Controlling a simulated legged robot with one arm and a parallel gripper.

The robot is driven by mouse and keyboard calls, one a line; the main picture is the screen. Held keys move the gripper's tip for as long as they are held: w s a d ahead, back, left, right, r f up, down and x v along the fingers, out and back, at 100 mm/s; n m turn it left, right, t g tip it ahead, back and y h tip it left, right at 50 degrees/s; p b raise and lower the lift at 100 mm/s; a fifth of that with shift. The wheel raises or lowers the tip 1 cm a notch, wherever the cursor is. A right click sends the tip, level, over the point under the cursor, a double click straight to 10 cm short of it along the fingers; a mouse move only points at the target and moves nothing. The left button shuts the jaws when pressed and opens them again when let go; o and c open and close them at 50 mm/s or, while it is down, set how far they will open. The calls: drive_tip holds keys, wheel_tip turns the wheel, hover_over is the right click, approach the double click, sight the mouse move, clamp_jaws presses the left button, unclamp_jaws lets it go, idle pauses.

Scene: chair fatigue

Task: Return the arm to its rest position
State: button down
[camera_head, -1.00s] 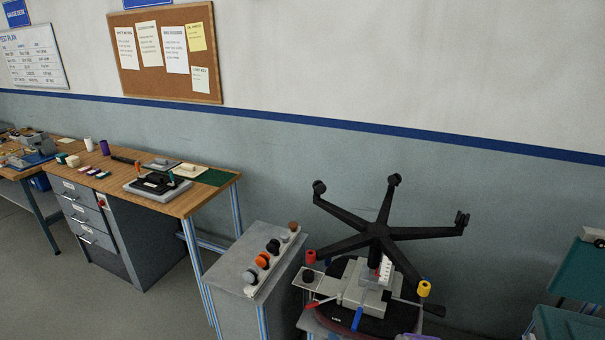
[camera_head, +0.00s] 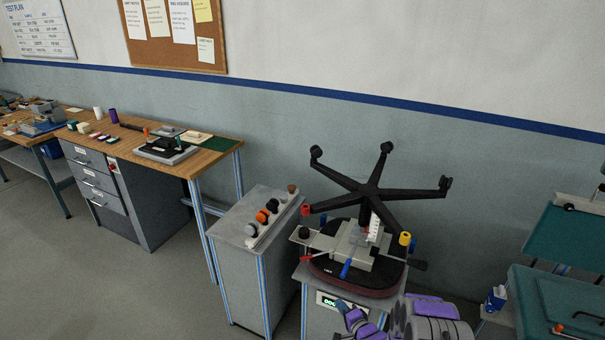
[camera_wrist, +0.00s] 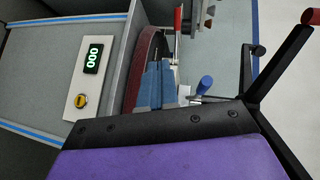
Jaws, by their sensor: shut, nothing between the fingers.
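My gripper (camera_wrist: 158,86) shows in the wrist view as two blue-grey fingers close together beyond a black bar and purple housing. It is shut and holds nothing. In the head view, my purple and grey arm (camera_head: 432,318) is at the bottom edge, in front of the test stand. An upturned black chair base (camera_head: 372,192) stands above a dark red-rimmed seat (camera_head: 330,284), with a grey clamp block (camera_head: 352,250) on it. How far the fingers are from the seat is unclear.
The stand carries a green digital display (camera_head: 330,301) reading zeros. A grey cabinet (camera_head: 235,228) with several knobs stands left of it. A wooden workbench (camera_head: 190,185) is farther left. Green carts (camera_head: 560,300) stand at the right. Grey floor (camera_head: 120,290) is open at lower left.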

drive_tip(key=w+d+r+n+g+h, duration=0.3)
drive_tip(key=d+r+h, duration=0.1)
drive_tip(key=d+r, duration=0.45)
drive_tip(key=s+d+r+n+g+h, duration=0.1)
drive_tip(key=s+d+r+g+h, duration=0.15)
drive_tip(key=s+r, duration=0.45)
drive_tip(key=s+d+r+n+g+h, duration=0.2)
drive_tip(key=s+d+r, duration=0.1)
drive_tip(key=r, duration=0.7)
drive_tip(key=s+a+r+n+g, duration=0.1)
drive_tip(key=s+a+r, duration=0.3)
drive_tip(key=s, duration=1)
drive_tip(key=s+a+r+n+g+y, duration=0.1)
drive_tip(key=s+a+r+g, duration=0.3)
drive_tip(key=s, duration=1.1)
drive_tip(key=s+a+r+n+g+y, duration=0.1)
drive_tip(key=s+a+r+n+g, duration=0.2)
drive_tip(key=s+r, duration=0.5)
drive_tip(key=s+a, duration=0.1)
drive_tip(key=s, duration=0.5)
drive_tip(key=shift+s+r, duration=0.3)
drive_tip(key=shift+a, duration=0.25)
drive_tip(key=shift+a, duration=0.3)
